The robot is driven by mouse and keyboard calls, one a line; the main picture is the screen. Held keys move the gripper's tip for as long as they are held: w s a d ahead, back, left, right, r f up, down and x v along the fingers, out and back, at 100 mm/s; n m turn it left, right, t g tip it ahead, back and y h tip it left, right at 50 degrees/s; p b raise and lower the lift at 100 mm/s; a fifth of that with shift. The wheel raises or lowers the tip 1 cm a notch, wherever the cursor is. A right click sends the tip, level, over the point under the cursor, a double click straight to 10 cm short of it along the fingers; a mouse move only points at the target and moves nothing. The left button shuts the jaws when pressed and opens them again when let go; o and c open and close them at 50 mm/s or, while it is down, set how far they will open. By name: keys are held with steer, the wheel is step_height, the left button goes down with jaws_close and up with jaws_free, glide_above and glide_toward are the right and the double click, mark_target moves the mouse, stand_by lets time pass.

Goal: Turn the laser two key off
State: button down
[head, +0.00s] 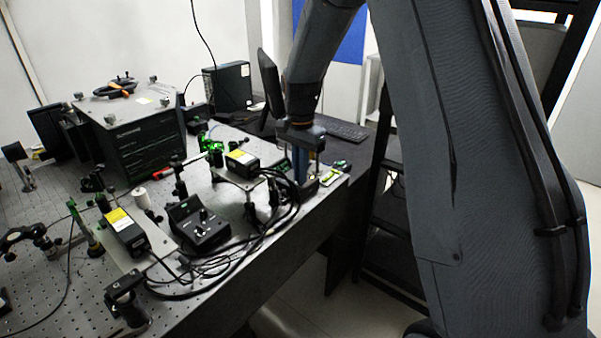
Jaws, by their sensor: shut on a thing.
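My gripper (301,172) points down at the right end of the bench. A similar black control box (203,232) with knobs stands nearer, apart from my gripper. One black laser head (242,160) with a yellow label sits on a raised plate left of my gripper. Another laser head (126,231) lies at the front left.
Loose black cables (262,232) loop between the boxes and laser heads near the bench's front edge. A large dark instrument (133,135) stands at the back left. A monitor (270,82) and keyboard (341,127) are behind my gripper. A black rack (385,220) stands to the right.

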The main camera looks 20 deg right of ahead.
steer(key=shift+n, duration=0.3)
steer(key=n, duration=0.4)
steer(key=shift+p, duration=0.3)
steer(key=n, duration=0.9)
steer(key=shift+p, duration=0.35)
steer(key=shift+n, duration=2.1)
steer(key=c, duration=1.9)
jaws_free()
steer(key=shift+c, duration=0.2)
steer(key=shift+r, duration=0.1)
